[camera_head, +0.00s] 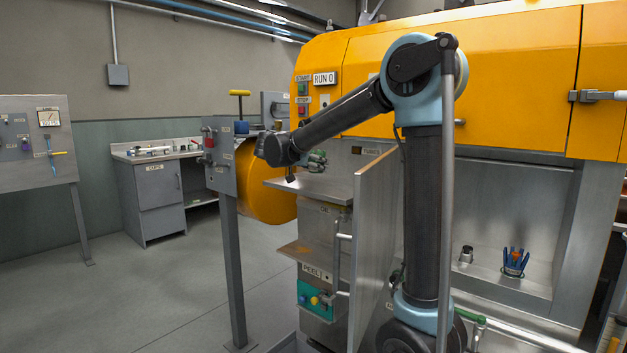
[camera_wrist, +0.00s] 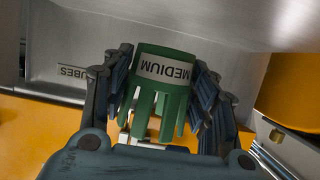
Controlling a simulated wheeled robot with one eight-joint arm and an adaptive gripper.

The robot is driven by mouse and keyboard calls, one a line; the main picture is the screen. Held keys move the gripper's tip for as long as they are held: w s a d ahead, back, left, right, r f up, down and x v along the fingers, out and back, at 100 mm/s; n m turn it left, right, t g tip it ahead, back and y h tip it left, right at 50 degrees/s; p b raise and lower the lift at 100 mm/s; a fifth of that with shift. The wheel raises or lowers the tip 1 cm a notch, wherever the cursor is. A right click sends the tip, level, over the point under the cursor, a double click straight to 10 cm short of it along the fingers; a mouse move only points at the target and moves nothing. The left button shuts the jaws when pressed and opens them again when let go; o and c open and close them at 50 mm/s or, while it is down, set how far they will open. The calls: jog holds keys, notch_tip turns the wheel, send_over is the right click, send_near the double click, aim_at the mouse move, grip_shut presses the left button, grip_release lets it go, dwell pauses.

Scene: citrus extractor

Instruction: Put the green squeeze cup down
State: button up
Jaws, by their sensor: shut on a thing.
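The green squeeze cup (camera_wrist: 160,98) has long prongs and a pale label reading MEDIUM, which appears upside down in the wrist view. My gripper (camera_wrist: 164,62) is shut on it, with dark fingers along both sides. In the head view, my gripper (camera_head: 305,162) and the small green cup (camera_head: 317,158) are at the front of the orange machine, over a metal shelf (camera_head: 309,190). I cannot tell whether the cup touches the shelf.
A TUBES label (camera_head: 371,151) is on the machine panel behind. An upright metal panel (camera_head: 372,255) stands right of the shelf. A grey control post (camera_head: 222,160) stands to the left. The floor at left is clear.

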aim_at(315, 184)
jog(key=shift+f, duration=2.25)
jog(key=o, duration=1.3)
jog(key=v, duration=1.2)
